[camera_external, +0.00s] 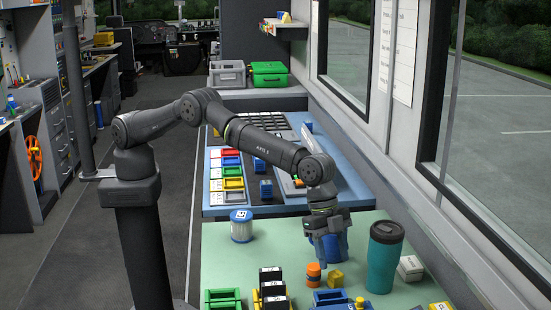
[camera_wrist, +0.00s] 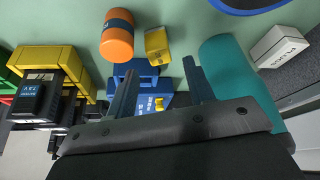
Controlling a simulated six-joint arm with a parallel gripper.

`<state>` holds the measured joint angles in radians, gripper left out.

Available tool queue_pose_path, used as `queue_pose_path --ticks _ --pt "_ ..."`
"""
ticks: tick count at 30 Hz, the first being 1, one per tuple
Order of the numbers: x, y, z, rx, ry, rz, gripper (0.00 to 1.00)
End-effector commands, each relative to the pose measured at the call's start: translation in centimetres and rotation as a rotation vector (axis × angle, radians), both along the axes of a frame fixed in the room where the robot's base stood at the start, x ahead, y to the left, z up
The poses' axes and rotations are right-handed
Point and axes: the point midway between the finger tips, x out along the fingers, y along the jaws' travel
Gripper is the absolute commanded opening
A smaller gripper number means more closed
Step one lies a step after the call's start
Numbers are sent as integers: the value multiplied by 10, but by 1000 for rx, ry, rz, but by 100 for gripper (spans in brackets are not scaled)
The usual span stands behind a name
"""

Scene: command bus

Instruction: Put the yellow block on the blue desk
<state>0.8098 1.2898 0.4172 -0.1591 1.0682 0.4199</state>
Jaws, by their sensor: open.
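The yellow block (camera_external: 336,278) stands on the green table, right of an orange cylinder with a dark band (camera_external: 313,275). In the wrist view the yellow block (camera_wrist: 157,45) lies just beyond my fingertips, roughly between their lines. My gripper (camera_external: 328,258) points down over the green table, close behind the block; its fingers (camera_wrist: 158,76) are apart with nothing held between them. The blue desk (camera_external: 240,208) is the blue-edged console behind the green table, with trays and several blue blocks on it.
A teal tumbler (camera_external: 384,258) stands close right of the gripper, with a white box (camera_external: 410,268) beside it. A blue bin (camera_external: 330,298), black boxes (camera_external: 272,285) and a green bin (camera_external: 222,299) line the front. A white-blue spool (camera_external: 241,226) stands at the left.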

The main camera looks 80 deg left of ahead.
Motion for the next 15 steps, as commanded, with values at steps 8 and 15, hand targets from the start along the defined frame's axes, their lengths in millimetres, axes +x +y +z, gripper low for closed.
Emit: queue_pose_path --ticks 8,15 --pt "-7 16 43 0 0 1 48" --pt "-10 22 58 1 0 0 53"
